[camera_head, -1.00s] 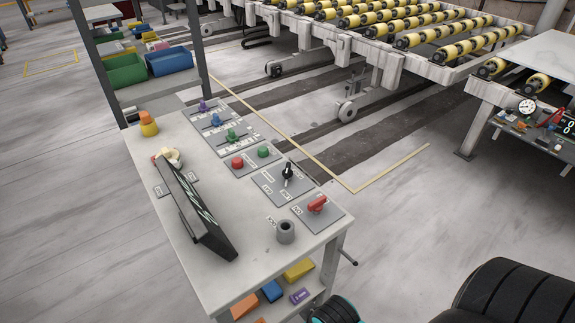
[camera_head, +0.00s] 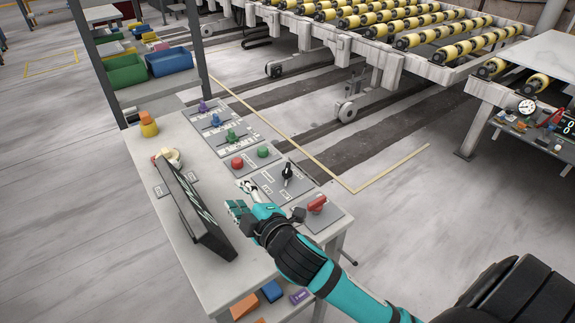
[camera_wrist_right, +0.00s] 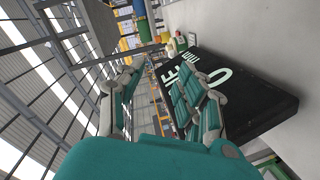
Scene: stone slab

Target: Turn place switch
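A black rotary switch (camera_head: 287,172) stands on a grey panel (camera_head: 268,180) on the white control table (camera_head: 192,262). A red-handled switch (camera_head: 317,203) sits on another panel nearer the front right corner. The labels are too small to read, so I cannot tell which is the place switch. My right gripper (camera_head: 241,195) is above the table, left of the black switch and apart from it. Its fingers are spread and empty; they also show apart in the right wrist view (camera_wrist_right: 160,100). My right forearm hides part of the table's front. My left gripper is not in view.
A black tilted screen (camera_head: 200,215) stands close left of my right gripper. Red (camera_head: 237,163) and green (camera_head: 263,152) buttons and several small levers lie farther back. Coloured blocks (camera_head: 272,291) rest on a lower shelf.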

